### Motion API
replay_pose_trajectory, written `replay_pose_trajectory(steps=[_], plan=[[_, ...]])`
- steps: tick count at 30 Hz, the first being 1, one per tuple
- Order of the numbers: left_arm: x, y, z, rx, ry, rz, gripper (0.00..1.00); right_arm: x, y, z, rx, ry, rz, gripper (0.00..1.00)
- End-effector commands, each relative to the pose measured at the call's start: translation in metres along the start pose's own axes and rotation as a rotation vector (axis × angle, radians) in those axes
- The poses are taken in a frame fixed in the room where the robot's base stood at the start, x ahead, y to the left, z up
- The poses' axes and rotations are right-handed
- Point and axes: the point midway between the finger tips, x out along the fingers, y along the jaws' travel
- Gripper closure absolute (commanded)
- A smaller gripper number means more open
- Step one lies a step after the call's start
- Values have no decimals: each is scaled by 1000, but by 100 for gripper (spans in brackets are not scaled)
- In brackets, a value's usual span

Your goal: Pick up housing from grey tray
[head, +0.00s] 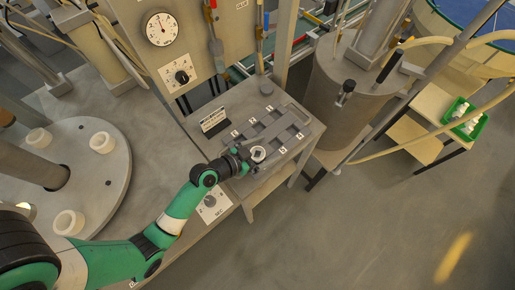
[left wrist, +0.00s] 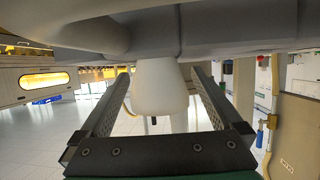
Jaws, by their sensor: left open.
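The grey tray (head: 291,148), a slotted plate with small numbered labels, sits on a bench in the middle of the head view. A white ring-topped housing (head: 258,153) is at its near left edge. My left gripper (head: 247,160) is at that edge, its fingers around the housing. In the left wrist view the white housing (left wrist: 158,88) stands between the two dark fingers, with gaps visible at its sides; the gripper is open. A grey surface fills the top of that view and hides one end of the housing. My right gripper is not in view.
A small sign (head: 213,120) stands at the tray's left. A round plate (head: 98,190) with several white housings is at left. A large grey cylinder (head: 340,95) stands right of the bench. A green crate (head: 481,127) with white pieces is far right. The floor at lower right is clear.

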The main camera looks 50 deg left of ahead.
Motion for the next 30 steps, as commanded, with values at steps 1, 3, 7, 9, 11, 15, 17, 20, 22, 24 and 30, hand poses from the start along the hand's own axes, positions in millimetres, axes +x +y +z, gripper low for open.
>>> replay_pose_trajectory(steps=[1,3,7,9,11,15,17,20,22,24,30], plan=[[0,0,0,0,0,0,0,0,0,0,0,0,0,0],[0,0,0,0,0,0,7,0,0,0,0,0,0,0],[0,0,0,0,0,0,31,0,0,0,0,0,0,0],[0,0,0,0,0,0,43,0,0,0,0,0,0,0],[0,0,0,0,0,0,54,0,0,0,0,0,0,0],[-1,0,0,0,0,0,79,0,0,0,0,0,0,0],[-1,0,0,0,0,0,89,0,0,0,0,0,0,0],[-1,0,0,0,0,0,89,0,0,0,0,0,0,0],[-1,0,0,0,0,0,89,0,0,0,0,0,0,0],[-1,0,-1,0,0,0,89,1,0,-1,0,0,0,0],[-7,0,-17,1,1,0,89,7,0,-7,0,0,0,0]])
